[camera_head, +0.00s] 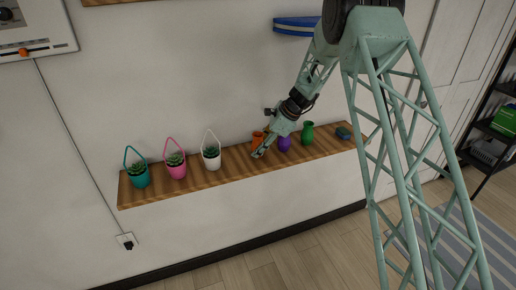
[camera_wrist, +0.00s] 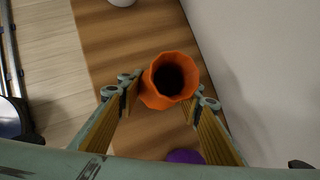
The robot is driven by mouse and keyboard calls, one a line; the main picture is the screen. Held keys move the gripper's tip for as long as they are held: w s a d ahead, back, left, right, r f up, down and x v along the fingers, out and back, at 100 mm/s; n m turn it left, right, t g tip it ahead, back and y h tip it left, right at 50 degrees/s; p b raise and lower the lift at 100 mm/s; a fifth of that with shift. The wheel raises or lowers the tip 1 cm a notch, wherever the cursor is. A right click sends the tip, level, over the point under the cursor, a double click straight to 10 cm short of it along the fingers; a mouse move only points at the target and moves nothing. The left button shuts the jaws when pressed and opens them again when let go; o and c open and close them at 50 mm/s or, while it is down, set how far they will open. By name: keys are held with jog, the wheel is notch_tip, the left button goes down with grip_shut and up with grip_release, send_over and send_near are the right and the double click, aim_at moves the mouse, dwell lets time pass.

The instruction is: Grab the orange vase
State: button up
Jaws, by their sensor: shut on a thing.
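The orange vase (camera_head: 257,138) stands upright on the wooden wall shelf, partly hidden behind my gripper in the head view. In the wrist view, the open mouth of the orange vase (camera_wrist: 153,97) faces the camera. My gripper (camera_head: 262,150) is at the vase. In the wrist view, the fingers of my gripper (camera_wrist: 166,90) are on both sides of the vase, shut on it near its rim. The vase's lower part is hidden in the wrist view.
The wooden shelf (camera_head: 232,172) also holds a purple vase (camera_head: 285,144) close beside the gripper and a green vase (camera_head: 307,133) further right. A white planter (camera_head: 211,160), a pink planter (camera_head: 176,170) and a teal planter (camera_head: 139,179) stand left.

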aim_at(259, 142)
jog(key=shift+r, duration=0.15)
jog(key=shift+r, duration=1.65)
jog(key=shift+s+d, duration=0.2)
jog(key=shift+s, duration=0.3)
jog(key=shift+s+d, duration=0.15)
jog(key=shift+s, duration=0.35)
jog(key=s+d+b, duration=0.1)
jog(key=s+d, duration=0.1)
jog(key=s, duration=0.4)
jog(key=s+d+r+b, duration=0.1)
jog(key=s+d, duration=0.1)
jog(key=s, duration=0.5)
jog(key=shift+d+r, duration=0.15)
jog(key=shift+d, duration=0.15)
